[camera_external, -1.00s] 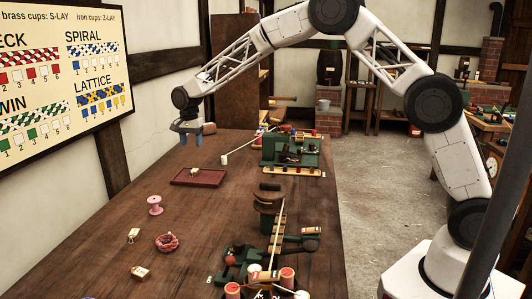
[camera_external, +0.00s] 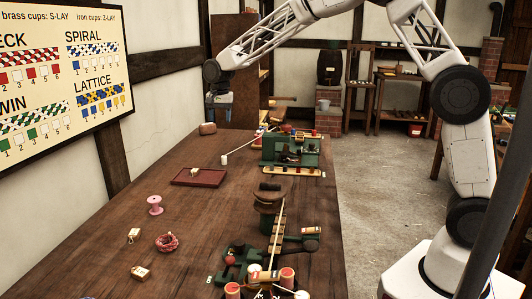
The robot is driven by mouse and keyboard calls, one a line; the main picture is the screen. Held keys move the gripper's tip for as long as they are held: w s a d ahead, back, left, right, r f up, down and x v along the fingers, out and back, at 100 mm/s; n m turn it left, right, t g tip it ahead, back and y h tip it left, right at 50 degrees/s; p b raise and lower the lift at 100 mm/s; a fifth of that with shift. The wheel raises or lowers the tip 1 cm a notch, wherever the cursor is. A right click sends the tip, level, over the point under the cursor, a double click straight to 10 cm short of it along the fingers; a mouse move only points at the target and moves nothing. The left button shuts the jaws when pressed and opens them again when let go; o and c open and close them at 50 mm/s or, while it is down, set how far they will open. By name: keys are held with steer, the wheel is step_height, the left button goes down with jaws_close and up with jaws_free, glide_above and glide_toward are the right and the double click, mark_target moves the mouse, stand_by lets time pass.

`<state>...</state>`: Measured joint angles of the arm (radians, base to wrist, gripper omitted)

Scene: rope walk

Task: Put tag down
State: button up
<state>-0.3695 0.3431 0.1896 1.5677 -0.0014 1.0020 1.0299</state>
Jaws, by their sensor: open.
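A small cream tag-like piece (camera_external: 195,172) lies in the dark red tray (camera_external: 212,183) on the left-centre of the table. Two similar small cream pieces lie on the near left of the table, one in front of the pink spool (camera_external: 133,236) and one nearer the front (camera_external: 140,272). Which of these is the task's tag I cannot tell for sure.
A pink spool (camera_external: 155,205) and a red rope coil (camera_external: 167,242) stand on the left of the wooden table. Green rope machines (camera_external: 290,150) and a post with a taut rope (camera_external: 268,205) fill the right side. A brown rounded object (camera_external: 207,128) sits at the far edge.

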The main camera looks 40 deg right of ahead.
steer(key=s+d+r+n, duration=0.1)
steer(key=s+d+r, duration=0.3)
steer(key=s+d, duration=0.35)
steer(key=s+d+r+n+t, duration=0.1)
steer(key=s+d+r, duration=0.4)
steer(key=s+d, duration=0.25)
steer(key=s+d+r+n, duration=0.2)
steer(key=s+d+r, duration=0.3)
steer(key=s, duration=0.4)
steer(key=s+d+f+n, duration=0.1)
steer(key=s+d, duration=0.3)
steer(key=s, duration=0.6)
steer(key=s+d+f+n, duration=0.1)
steer(key=s+d+f, duration=0.2)
steer(key=s, duration=0.7)
steer(key=s+d+f+n+t, duration=0.1)
steer(key=s+d, duration=0.4)
steer(key=s, duration=0.5)
steer(key=shift+d+f, duration=0.4)
steer(key=shift+f, duration=0.05)
steer(key=shift+s, duration=0.1)
steer(key=shift+o, duration=0.5)
